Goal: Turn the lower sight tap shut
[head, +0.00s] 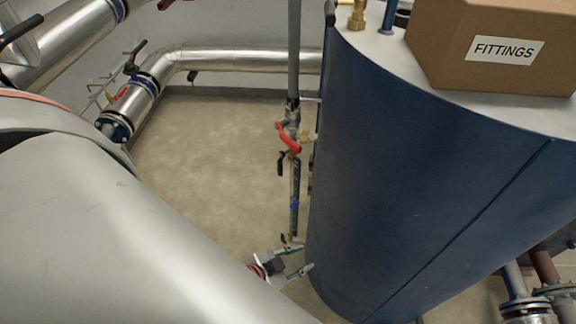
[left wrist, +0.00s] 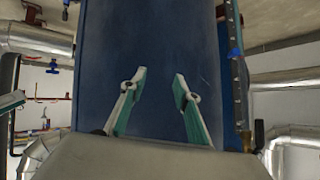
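The sight glass (head: 294,185) is a thin upright tube at the left side of the dark blue tank (head: 420,170). At its top is a tap with a red lever (head: 289,138). The lower sight tap (head: 287,238) is small and dark at the foot of the tube; its lever position is unclear. My left gripper (head: 304,257) is just below and right of it, apparently not touching. In the left wrist view the left gripper (left wrist: 158,84) is open and empty, facing the tank wall, with the gauge line (left wrist: 237,70) to the right. A grey-teal piece (left wrist: 12,101) at the left edge looks like my right gripper.
A cardboard box marked FITTINGS (head: 505,50) and a brass fitting (head: 357,15) stand on the tank top. Silver lagged pipes (head: 240,59) run along the back wall. Flanged pipes (head: 525,305) stand at lower right. The floor (head: 205,150) left of the sight glass is clear.

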